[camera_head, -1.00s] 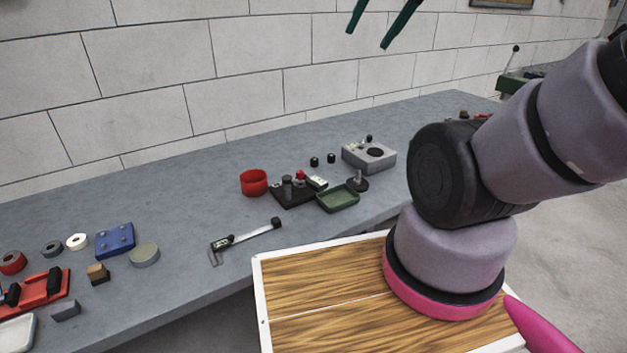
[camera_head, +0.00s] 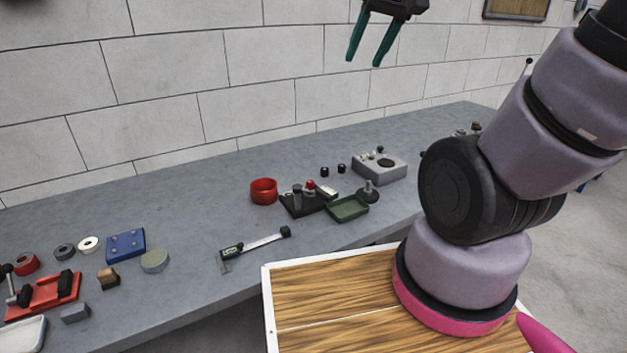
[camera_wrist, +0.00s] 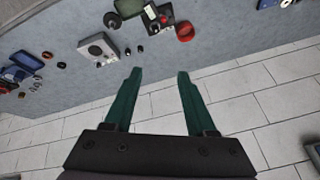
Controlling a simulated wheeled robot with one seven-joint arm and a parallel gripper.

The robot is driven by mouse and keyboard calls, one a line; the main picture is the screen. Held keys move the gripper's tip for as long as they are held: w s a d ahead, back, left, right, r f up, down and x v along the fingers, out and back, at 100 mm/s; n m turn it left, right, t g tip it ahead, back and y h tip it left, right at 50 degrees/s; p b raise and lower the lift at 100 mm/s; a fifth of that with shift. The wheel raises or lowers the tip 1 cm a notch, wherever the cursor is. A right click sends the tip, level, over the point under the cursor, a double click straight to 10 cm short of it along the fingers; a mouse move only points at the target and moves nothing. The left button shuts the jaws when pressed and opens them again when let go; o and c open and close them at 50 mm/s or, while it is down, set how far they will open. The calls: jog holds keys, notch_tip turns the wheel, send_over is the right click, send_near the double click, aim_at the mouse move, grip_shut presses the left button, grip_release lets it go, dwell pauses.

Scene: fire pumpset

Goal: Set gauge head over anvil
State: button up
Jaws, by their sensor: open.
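My gripper (camera_head: 363,62) is open and empty, high in front of the wall, above and behind the bench items. In the wrist view its two green fingers (camera_wrist: 160,72) are apart with nothing between them. A black-based fixture (camera_head: 307,205) on the bench carries grey posts, a red knob and a small pale display block. It also shows in the wrist view (camera_wrist: 157,27), beyond the fingertips. I cannot tell for sure which of its parts are the gauge head and the anvil.
A red cup (camera_head: 263,191), a green tray (camera_head: 347,208), a dark knobbed piece (camera_head: 368,193) and a grey box (camera_head: 391,171) surround the fixture. A caliper (camera_head: 255,244) lies nearer the bench edge. A blue block (camera_head: 126,244) and a red fixture (camera_head: 42,297) stand left.

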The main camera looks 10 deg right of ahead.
jog(key=w+a+f+n+g, duration=0.3)
jog(key=w+f+n, duration=0.2)
jog(key=w+f, duration=0.45)
jog(key=n+g+h, duration=0.2)
jog(key=n, duration=0.4)
send_over(311, 181)
notch_tip(311, 181, down, 15)
notch_tip(311, 181, down, 11)
jog(key=shift+f, duration=0.15)
grip_shut()
